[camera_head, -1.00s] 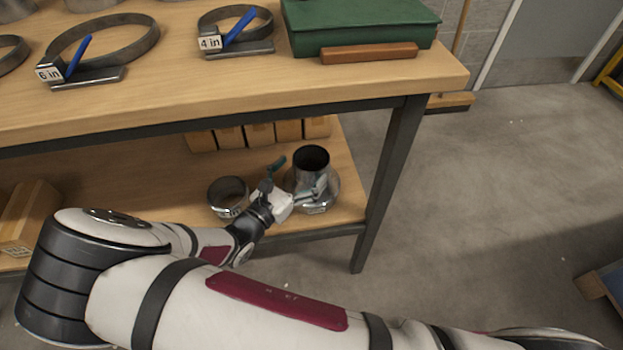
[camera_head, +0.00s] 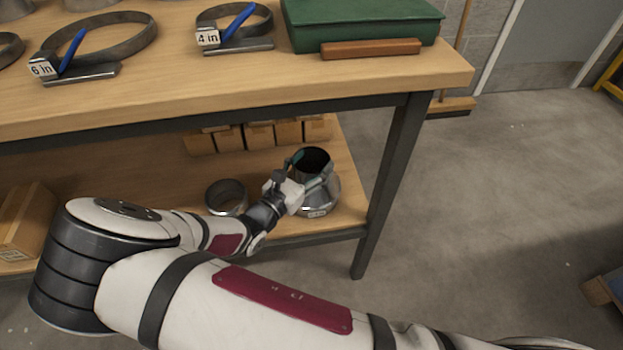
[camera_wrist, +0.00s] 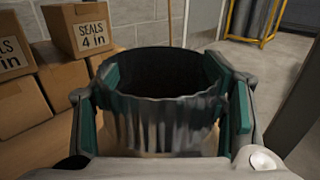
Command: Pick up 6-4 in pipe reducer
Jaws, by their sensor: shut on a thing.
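The pipe reducer (camera_head: 318,196) is a shiny metal piece with a narrow open neck and a wider base. It stands upright on the lower wooden shelf, near the shelf's right end. My gripper (camera_head: 308,174) is shut on its neck, with one finger on each side. In the wrist view the reducer's neck (camera_wrist: 160,115) fills the space between the green finger pads of my gripper (camera_wrist: 170,105). Its wide base is hidden there. I cannot tell whether the base still touches the shelf.
A short metal ring (camera_head: 227,197) stands on the shelf just left of my gripper. Cardboard boxes (camera_head: 258,134) line the back. A dark table leg (camera_head: 388,185) rises close on the right, and the upper tabletop (camera_head: 250,85) overhangs the shelf. Open floor lies to the right.

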